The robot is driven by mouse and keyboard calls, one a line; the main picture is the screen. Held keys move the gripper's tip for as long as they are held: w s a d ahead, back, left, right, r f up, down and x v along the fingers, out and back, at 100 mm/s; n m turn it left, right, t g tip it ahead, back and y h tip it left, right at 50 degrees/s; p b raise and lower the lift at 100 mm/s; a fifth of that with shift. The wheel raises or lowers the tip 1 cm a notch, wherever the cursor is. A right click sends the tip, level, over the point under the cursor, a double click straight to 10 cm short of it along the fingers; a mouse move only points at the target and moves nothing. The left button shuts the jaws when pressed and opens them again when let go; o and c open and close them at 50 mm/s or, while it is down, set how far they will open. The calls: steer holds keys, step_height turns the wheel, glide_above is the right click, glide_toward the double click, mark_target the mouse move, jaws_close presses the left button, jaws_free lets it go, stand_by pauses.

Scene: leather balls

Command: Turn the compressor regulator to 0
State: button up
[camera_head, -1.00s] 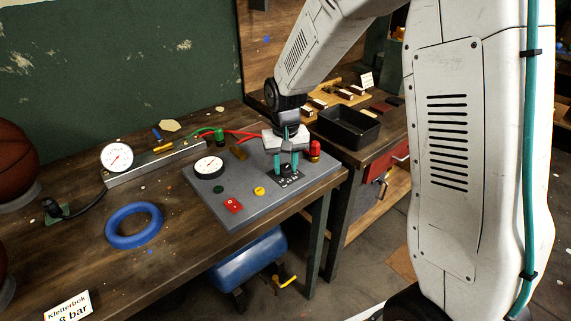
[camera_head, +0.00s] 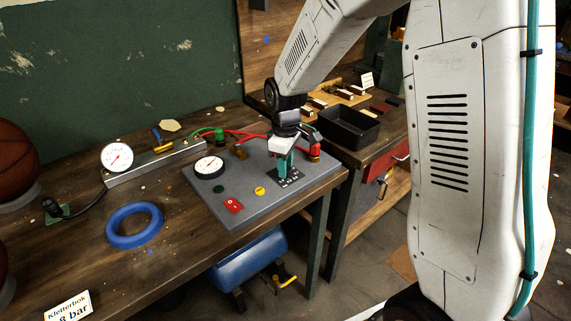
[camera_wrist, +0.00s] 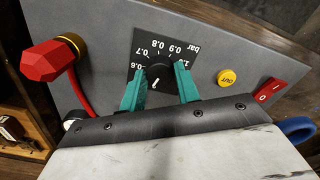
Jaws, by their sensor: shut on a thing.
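The regulator is a black knob (camera_wrist: 158,77) with a white pointer mark, on a black scale plate (camera_wrist: 138,47) on the grey panel (camera_head: 240,205). The scale shows numbers from about 0.6 up to 1.0 and the word "bar"; the rest is hidden by my gripper. My gripper (camera_wrist: 160,88) has its teal fingers on either side of the knob, shut on it. In the head view my gripper (camera_head: 285,165) points down at the plate, and its fingers hide the knob. A round white gauge (camera_head: 209,167) sits on the panel; its reading is too small to tell.
A red knob (camera_wrist: 46,62), a yellow OUT button (camera_wrist: 227,77) and a red switch (camera_wrist: 268,90) stand near the gripper. A blue ring (camera_head: 134,226), a second gauge (camera_head: 116,157) and a black tray (camera_head: 348,127) are further off. A blue tank (camera_head: 250,262) is below the table.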

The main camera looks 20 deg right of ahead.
steer(key=shift+n, duration=1.5)
steer(key=o, duration=1)
step_height(320, 180, up, 8)
steer(key=shift+d+f, duration=0.1)
